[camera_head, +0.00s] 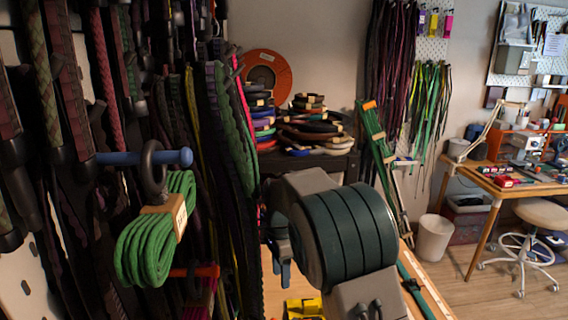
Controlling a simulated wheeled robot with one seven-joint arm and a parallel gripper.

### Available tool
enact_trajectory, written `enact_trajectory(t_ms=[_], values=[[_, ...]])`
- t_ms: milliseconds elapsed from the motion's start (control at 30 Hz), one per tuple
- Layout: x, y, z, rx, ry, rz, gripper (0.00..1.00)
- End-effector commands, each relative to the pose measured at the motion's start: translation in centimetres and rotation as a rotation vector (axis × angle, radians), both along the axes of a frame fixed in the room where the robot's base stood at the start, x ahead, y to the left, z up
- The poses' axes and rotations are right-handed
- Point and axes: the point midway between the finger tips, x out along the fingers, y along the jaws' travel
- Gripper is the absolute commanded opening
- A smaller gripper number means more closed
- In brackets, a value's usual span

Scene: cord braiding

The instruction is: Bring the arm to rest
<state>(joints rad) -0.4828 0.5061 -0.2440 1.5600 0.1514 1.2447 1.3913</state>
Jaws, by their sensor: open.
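My arm shows as a grey link with a large dark ribbed drum at the centre. My gripper (282,268) shows small and partly hidden at the left of that link, with its blue-grey fingers pointing down. The fingers are open and I see nothing between them. A coiled green cord (148,250) with a tan label band (178,217) hangs from a black ring (152,170) on a blue peg (120,158) at the left, apart from my gripper.
Dense hanging cords (228,120) fill the left side, close to my gripper. Coiled cords (310,125) lie on a dark shelf behind my arm. A yellow item (305,307) sits below. A white bin (434,238), a stool (540,214) and a workbench stand right, with open floor between.

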Motion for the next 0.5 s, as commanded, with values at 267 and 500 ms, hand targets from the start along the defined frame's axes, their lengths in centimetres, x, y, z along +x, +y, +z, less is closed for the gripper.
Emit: enact_trajectory(t_ms=[267, 500], values=[[-4.9, -5.6, 4.5, 0.089, -0.09, 0.257, 0.44], [-10.0, -9.5, 6.8, 0.116, -0.179, 0.498, 0.44]])
